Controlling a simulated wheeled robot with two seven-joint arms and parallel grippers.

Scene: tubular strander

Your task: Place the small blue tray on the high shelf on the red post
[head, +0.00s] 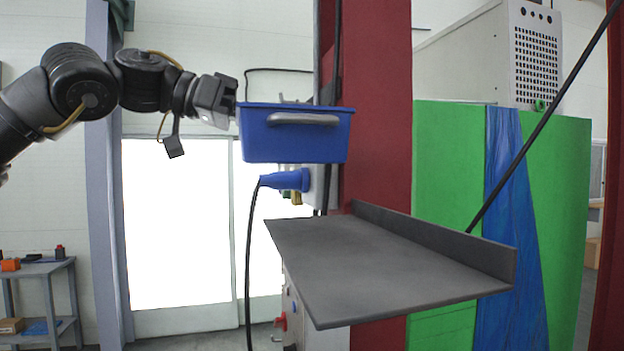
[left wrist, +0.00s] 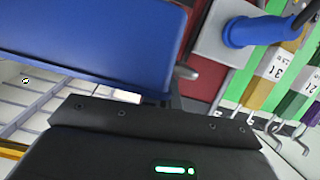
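The small blue tray (head: 262,140) hangs level in the air with its grey bar handle facing me. It fills the upper left of the left wrist view (left wrist: 100,38). My left gripper (head: 231,99) is at the tray's left end and holds it up; the fingertips are largely hidden. The dark grey shelf (head: 385,265) juts from the red post (head: 378,110). The tray is clearly above the shelf surface, toward its left and back, with a visible gap below. The tray's inside is hidden. My right gripper is in neither view.
A blue plug (head: 287,180) with a hanging black cable shows below the tray, left of the post. The shelf has a raised lip (head: 440,240) along its right side, and its top is bare. A slanting black cable (head: 540,125) runs at the right, before a green panel (head: 450,160).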

